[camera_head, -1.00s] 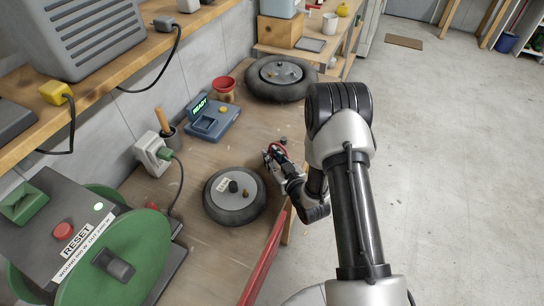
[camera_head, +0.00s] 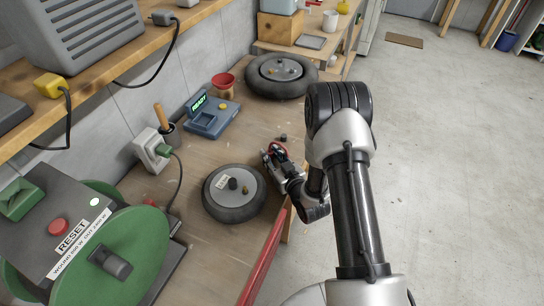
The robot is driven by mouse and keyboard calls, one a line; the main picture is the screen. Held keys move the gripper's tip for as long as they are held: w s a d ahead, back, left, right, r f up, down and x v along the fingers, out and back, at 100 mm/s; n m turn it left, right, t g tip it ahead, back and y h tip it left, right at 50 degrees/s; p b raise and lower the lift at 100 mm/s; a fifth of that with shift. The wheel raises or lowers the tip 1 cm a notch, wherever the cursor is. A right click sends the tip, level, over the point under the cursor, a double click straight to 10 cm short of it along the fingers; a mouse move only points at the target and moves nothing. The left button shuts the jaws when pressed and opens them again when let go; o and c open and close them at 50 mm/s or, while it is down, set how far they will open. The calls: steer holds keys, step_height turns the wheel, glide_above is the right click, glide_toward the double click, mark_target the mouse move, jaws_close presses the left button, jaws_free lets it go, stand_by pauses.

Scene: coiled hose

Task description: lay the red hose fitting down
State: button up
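My gripper (camera_head: 271,156) is low over the wooden bench, just right of and beyond the grey disc-shaped reel. A small red curved piece (camera_head: 277,146), which may be the red hose fitting, shows at the gripper's fingers. It is too small to tell whether the fingers grip it or whether it touches the bench. A small dark piece (camera_head: 283,137) lies on the bench just beyond the gripper. A long red bar or hose (camera_head: 264,262) runs along the bench's right edge.
The grey reel (camera_head: 233,212) with a dark rim stands close left of my gripper. A blue READY box (camera_head: 212,122), a red funnel-like cup (camera_head: 223,81) and a black tyre-like ring (camera_head: 281,90) are farther back. Bare bench (camera_head: 255,120) lies beyond the gripper.

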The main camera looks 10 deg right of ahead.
steer(key=shift+o, duration=1.4)
steer(key=shift+s, duration=0.1)
steer(key=v, duration=1.2)
steer(key=shift+r, duration=0.1)
steer(key=shift+r, duration=0.1)
